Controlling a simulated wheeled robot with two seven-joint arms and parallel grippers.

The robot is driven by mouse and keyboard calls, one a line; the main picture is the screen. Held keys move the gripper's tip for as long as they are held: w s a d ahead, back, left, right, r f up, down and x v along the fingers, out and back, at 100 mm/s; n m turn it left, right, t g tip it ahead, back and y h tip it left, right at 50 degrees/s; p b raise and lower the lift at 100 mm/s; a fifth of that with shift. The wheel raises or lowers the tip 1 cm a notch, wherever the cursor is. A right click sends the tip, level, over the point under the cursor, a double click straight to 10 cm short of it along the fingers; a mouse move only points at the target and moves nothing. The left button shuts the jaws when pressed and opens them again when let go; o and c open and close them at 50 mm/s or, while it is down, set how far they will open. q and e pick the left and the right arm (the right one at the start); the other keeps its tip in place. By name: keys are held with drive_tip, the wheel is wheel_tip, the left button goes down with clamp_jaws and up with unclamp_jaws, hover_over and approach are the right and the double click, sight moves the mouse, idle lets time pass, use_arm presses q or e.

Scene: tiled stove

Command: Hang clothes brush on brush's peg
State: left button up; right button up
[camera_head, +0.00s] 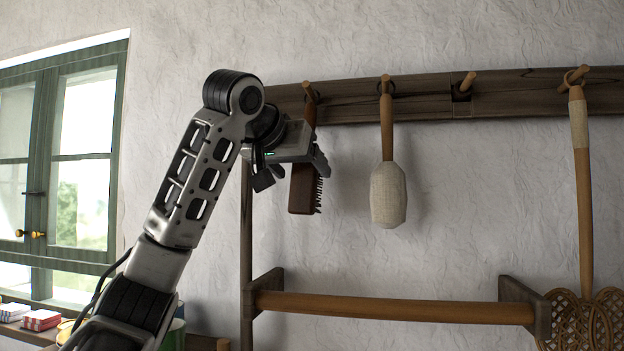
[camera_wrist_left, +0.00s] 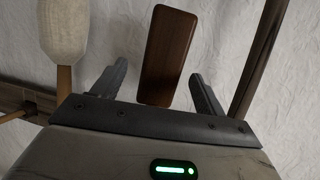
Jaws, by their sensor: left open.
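The clothes brush (camera_head: 303,195) has a dark brown wooden back, dark bristles facing right and a lighter handle. It hangs head-down below the leftmost peg (camera_head: 309,90) of the wall rail; its top end appears to be at that peg. My left gripper (camera_head: 300,172) is open in front of the brush and hides part of its middle. In the left wrist view, the brush's brown back (camera_wrist_left: 168,55) shows between the two spread fingers, with visible gaps on both sides. Whether the brush's loop is fully around the peg is too small to tell. My right gripper is not in view.
A pale-headed mallet-like tool (camera_head: 388,195) hangs on the adjacent peg. An empty peg (camera_head: 467,82) follows, then a long-handled woven beater (camera_head: 582,190). A wooden bar (camera_head: 395,308) runs below. A green-framed window (camera_head: 60,160) is at left.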

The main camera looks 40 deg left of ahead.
use_arm(q)
drive_tip(key=p+x, duration=0.1)
drive_tip(key=x, duration=0.5)
drive_tip(key=shift+w+a+f, duration=0.1)
drive_tip(key=shift+w+f, duration=0.05)
drive_tip(key=shift+w, duration=0.1)
drive_tip(key=c, duration=1.1)
drive_tip(key=shift+c, duration=0.3)
drive_tip(key=o, duration=1.1)
drive_tip(key=shift+o, duration=0.2)
